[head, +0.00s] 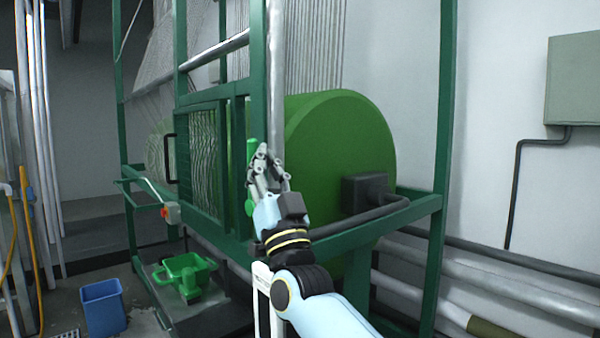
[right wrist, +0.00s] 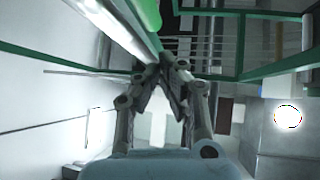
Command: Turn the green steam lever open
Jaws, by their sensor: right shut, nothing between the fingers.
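The green steam lever appears as a bright green upright bar (head: 252,150) in front of the dark green machine frame, beside a light vertical pipe. Its lower part is hidden behind my right gripper (head: 264,158). In the right wrist view, a bright green rounded piece (right wrist: 149,12), which looks like the same lever, shows at the top edge. My right gripper is shut and empty, its fingertips (right wrist: 164,64) together just below that piece. I cannot tell whether they touch the lever. My left gripper is out of view.
A big green drum (head: 340,135) with a dark motor box (head: 368,190) stands right of my gripper. Dark green frame posts (head: 443,120) surround it. A green tub (head: 185,272) and a blue bin (head: 103,307) are at lower left. Pipes run along the right wall.

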